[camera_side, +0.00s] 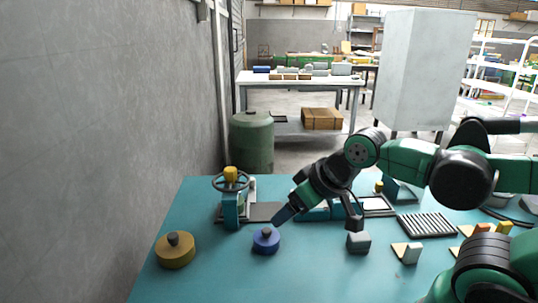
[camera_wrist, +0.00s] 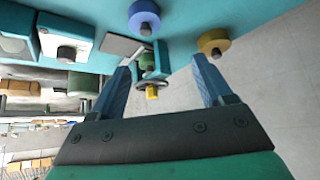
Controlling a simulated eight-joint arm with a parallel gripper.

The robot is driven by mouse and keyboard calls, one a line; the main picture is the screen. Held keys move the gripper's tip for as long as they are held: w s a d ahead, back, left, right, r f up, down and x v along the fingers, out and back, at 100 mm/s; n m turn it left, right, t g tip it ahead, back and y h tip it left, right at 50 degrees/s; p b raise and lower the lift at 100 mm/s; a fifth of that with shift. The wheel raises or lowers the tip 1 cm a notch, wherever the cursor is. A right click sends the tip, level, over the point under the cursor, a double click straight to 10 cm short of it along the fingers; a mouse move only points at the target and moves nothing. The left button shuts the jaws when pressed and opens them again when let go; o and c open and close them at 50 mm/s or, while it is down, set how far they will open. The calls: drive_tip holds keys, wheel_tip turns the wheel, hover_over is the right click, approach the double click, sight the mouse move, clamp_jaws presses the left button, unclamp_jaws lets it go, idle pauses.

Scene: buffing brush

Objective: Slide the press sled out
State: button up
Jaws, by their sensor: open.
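The press (camera_side: 231,207) stands upright at the left of the teal table, with a dark handwheel and a yellow top knob. In the wrist view the press (camera_wrist: 147,61) shows between and beyond my fingers. A flat grey plate, apparently the press sled (camera_side: 264,211), lies at the press's right side; in the wrist view the plate (camera_wrist: 119,45) is beside the press, partly near the left finger. Whether it runs under the press is hard to tell. My gripper (camera_side: 318,219) is open and empty, to the right of the press, touching nothing that I can see.
A blue knobbed disc (camera_side: 266,241) sits in front of the press, and a yellow knobbed disc (camera_side: 175,252) at the front left. A grey block (camera_side: 358,243), a ribbed dark tray (camera_side: 425,225) and small wedges (camera_side: 407,252) lie to the right. A grey wall (camera_side: 110,130) stands at left.

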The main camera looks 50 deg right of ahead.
idle(0.3)
drive_tip(key=shift+c, duration=1)
wheel_tip(320, 180, up, 6)
drive_tip(key=f, duration=0.1)
drive_tip(key=w+d+r, duration=0.2)
drive_tip(key=w+d, duration=0.1)
drive_tip(key=w, duration=0.3)
drive_tip(key=w+d+r, duration=0.2)
drive_tip(key=w, duration=0.4)
drive_tip(key=t, duration=0.2)
hover_over(252, 179)
drive_tip(key=s, duration=0.4)
wheel_tip(252, 179, down, 4)
drive_tip(key=f, duration=1.3)
drive_tip(key=shift+w+d+f, duration=0.1)
drive_tip(key=shift+w+f, duration=0.1)
drive_tip(key=shift+x, duration=2.8)
